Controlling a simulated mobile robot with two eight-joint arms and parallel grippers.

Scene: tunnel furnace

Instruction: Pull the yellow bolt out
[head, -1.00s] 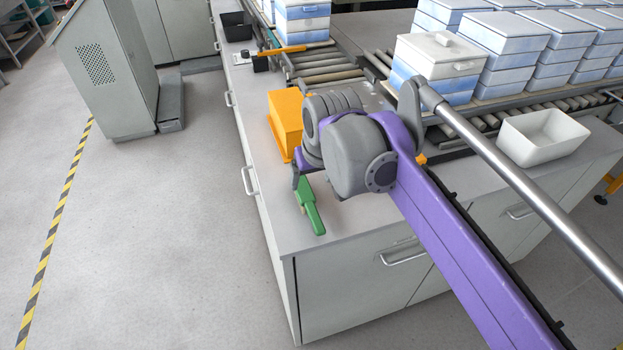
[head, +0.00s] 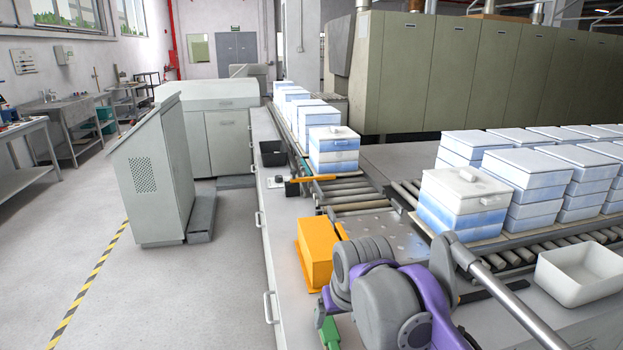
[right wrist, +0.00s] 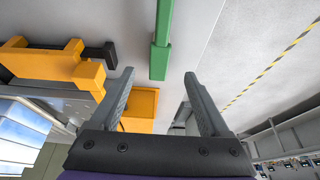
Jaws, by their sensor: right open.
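In the right wrist view a yellow piece with a black end, which looks like the yellow bolt (right wrist: 68,68), lies at the left. It stands beside the counter top, and a yellow block lies across it. In the head view my right arm hides this spot. My right gripper (right wrist: 155,88) is open and empty, with both fingers spread. The yellow piece is to the left of the fingers, apart from them. The head view shows mostly the purple and grey wrist of that arm; its fingers are hidden there. My left gripper is in neither view.
An orange box (head: 316,250) stands on the counter, with a green handle (head: 329,333) near it; the handle (right wrist: 162,40) also shows in the wrist view. A white tub (head: 580,280) stands at right. Stacked blue-white boxes (head: 463,205) line the conveyor.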

